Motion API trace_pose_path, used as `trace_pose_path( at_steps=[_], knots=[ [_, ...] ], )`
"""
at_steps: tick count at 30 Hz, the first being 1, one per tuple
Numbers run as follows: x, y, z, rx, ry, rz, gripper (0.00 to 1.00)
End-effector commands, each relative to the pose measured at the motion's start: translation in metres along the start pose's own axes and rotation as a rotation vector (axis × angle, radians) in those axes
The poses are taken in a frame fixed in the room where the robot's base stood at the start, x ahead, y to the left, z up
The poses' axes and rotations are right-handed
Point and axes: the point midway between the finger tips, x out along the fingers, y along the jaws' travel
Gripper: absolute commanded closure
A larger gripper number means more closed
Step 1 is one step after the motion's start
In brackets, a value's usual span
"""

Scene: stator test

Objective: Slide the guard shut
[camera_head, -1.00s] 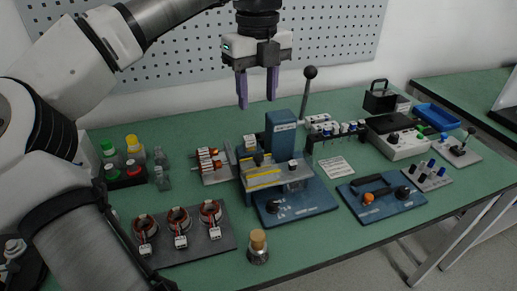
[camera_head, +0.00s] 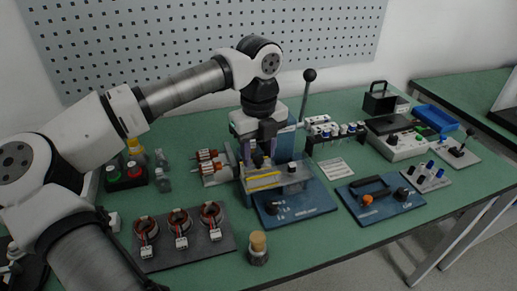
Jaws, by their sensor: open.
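The test fixture stands mid-table, with a blue base plate (camera_head: 315,200) and a blue upright block partly hidden behind my gripper. The guard (camera_head: 263,182), a pale sliding panel with yellow stripes, sits at the front left of the fixture. A small dark knob (camera_head: 292,167) stands toward its right. My gripper (camera_head: 262,160) points down over the left part of the fixture, with its purple fingers at the guard's upper edge. It is open. I cannot tell whether the fingers touch the guard. The gripper hides part of the fixture behind it.
A tall black-knobbed lever (camera_head: 307,95) rises behind the fixture. Copper-wound parts (camera_head: 207,167) lie close on its left. A dark tray (camera_head: 190,250) with three stators and a corked jar (camera_head: 258,250) stand in front. A blue plate with a black handle (camera_head: 375,195) is at right.

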Motion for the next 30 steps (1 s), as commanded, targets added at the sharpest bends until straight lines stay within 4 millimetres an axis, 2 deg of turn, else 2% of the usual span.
trace_pose_path(
  at_steps=[7, 18, 26, 30],
  knots=[
    [0.001, 0.000, 0.000, 0.000, 0.000, 0.000, 0.55],
    [0.001, 0.000, 0.000, 0.000, 0.000, 0.000, 1.00],
    [0.001, -0.002, 0.000, 0.000, -0.001, 0.001, 1.00],
    [0.003, -0.011, -0.002, 0.002, -0.002, 0.001, 1.00]
  ],
)
